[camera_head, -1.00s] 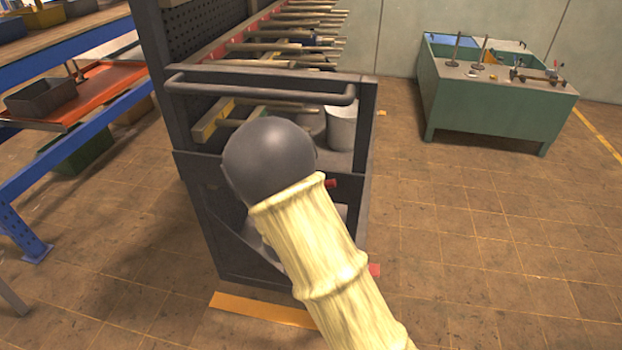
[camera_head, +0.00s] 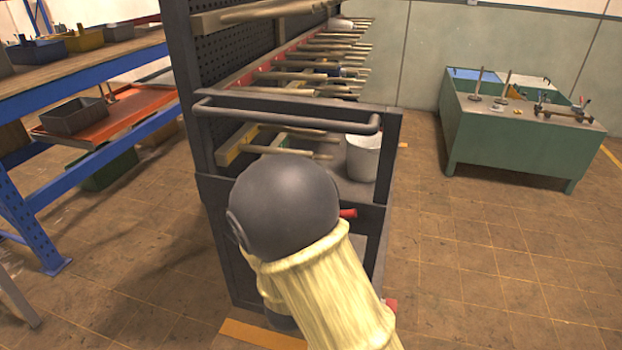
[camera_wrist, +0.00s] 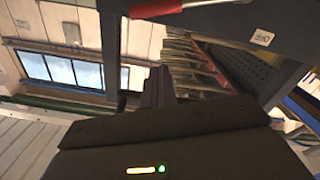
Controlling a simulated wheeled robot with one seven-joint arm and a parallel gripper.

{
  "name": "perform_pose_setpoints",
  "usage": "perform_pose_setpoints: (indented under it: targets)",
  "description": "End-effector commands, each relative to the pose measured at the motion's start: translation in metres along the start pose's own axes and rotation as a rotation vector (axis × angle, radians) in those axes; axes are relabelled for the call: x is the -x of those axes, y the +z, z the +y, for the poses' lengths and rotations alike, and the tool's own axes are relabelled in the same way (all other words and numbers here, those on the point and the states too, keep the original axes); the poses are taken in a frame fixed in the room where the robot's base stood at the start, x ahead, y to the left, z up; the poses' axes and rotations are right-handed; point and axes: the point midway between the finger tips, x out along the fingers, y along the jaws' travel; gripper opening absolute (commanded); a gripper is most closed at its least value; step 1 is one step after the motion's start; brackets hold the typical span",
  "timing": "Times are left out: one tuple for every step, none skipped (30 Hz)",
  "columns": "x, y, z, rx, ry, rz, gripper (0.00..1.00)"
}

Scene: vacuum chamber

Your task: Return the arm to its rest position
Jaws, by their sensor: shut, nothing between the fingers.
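My arm shows in the head view as a dark grey rounded joint and a pale yellow sleeve, in front of the tool trolley (camera_head: 396,150). My gripper is hidden behind it there. In the wrist view my gripper (camera_wrist: 158,84) shows two dark fingers close together, shut with nothing between them. The wrist view looks steeply tilted past the fingers, toward a window (camera_wrist: 62,70) and the trolley's perforated panel (camera_wrist: 243,72).
The trolley carries several wooden-handled tools and a white bucket (camera_head: 363,157). A red handle (camera_head: 348,213) sticks out at its side. A blue-framed workbench (camera_head: 88,88) stands left, a green table (camera_head: 510,140) at the back right. The floor right of the trolley is clear.

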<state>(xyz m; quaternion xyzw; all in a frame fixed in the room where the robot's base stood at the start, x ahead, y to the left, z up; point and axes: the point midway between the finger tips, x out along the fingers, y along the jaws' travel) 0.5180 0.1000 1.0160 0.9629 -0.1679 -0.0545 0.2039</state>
Motion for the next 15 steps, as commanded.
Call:
perform_pose_setpoints:
  targets:
    - [-0.001,0.000,0.001,-0.001,0.000,-0.002,0.00]
    - [-0.001,0.000,0.001,-0.004,-0.003,-0.006,0.00]
    - [-0.002,0.000,0.002,-0.010,-0.009,-0.016,0.00]
    - [-0.003,0.000,0.002,-0.016,-0.018,-0.027,0.00]
    - [-0.004,0.000,0.003,-0.025,-0.029,-0.041,0.00]
    - [-0.006,0.001,0.005,-0.042,-0.047,-0.066,0.00]
    - [-0.007,0.002,0.006,-0.055,-0.066,-0.089,0.00]
    - [-0.009,0.003,0.007,-0.070,-0.086,-0.116,0.00]
    - [-0.010,0.004,0.008,-0.093,-0.117,-0.156,0.00]
    - [-0.011,0.005,0.010,-0.109,-0.142,-0.188,0.00]
    - [-0.011,0.006,0.011,-0.126,-0.169,-0.223,0.00]
    - [-0.011,0.008,0.013,-0.148,-0.204,-0.269,0.00]
    - [-0.010,0.009,0.014,-0.163,-0.231,-0.302,0.00]
    - [-0.009,0.009,0.016,-0.178,-0.257,-0.336,0.00]
    - [-0.006,0.010,0.018,-0.193,-0.290,-0.380,0.00]
